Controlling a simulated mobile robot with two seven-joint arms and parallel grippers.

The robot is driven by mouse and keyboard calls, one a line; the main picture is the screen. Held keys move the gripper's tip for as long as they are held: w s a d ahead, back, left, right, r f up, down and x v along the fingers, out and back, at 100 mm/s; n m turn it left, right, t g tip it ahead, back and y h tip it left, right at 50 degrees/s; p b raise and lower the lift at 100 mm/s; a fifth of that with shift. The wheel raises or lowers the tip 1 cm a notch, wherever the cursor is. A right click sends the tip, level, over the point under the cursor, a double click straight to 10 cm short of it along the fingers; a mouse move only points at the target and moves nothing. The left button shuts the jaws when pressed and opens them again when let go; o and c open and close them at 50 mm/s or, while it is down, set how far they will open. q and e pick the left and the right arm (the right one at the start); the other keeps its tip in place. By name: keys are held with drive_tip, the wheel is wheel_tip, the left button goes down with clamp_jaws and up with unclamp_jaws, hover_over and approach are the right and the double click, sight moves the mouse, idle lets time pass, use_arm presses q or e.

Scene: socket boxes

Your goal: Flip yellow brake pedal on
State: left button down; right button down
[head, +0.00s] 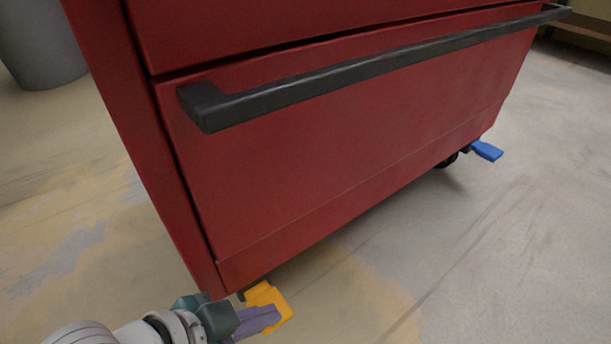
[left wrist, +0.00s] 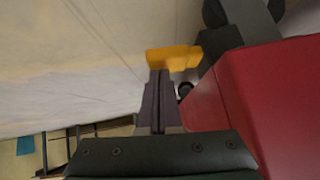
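The yellow brake pedal (head: 269,299) sits low at the near left corner of the red cabinet (head: 330,150), just above the floor. It also shows in the left wrist view (left wrist: 173,57), just beyond my fingertips. My left gripper (head: 272,316) is at the pedal, its purple-grey fingers over part of it. In the left wrist view the two fingers (left wrist: 158,78) lie side by side with only a thin line between them, so the gripper is shut and empty. Its tips overlap the pedal's edge; I cannot tell if they touch. My right gripper is not in view.
A blue pedal (head: 486,151) sticks out beside a dark caster at the cabinet's far right corner. A black handle (head: 370,68) runs along the drawer front. A grey bin (head: 42,40) stands at the back left. The floor in front is clear.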

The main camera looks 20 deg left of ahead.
use_arm(q)
drive_tip(key=shift+s+d+f, duration=0.1)
drive_tip(key=shift+d, duration=0.05)
drive_tip(key=shift+w+f+m+t+y+p, duration=0.2)
drive_tip(key=shift+f+m+t+y+p, duration=0.1)
drive_tip(key=shift+y, duration=0.1)
drive_tip(key=shift+d+f, duration=0.1)
drive_tip(key=shift+f, duration=0.25)
drive_tip(key=shift+s+f, duration=0.35)
drive_tip(key=shift+s, duration=0.15)
drive_tip(key=shift+w+r, duration=0.2)
drive_tip(key=shift+r, duration=0.25)
drive_tip(key=shift+s+r+p, duration=0.1)
drive_tip(key=shift+r+p, duration=0.3)
drive_tip(key=shift+p, duration=0.25)
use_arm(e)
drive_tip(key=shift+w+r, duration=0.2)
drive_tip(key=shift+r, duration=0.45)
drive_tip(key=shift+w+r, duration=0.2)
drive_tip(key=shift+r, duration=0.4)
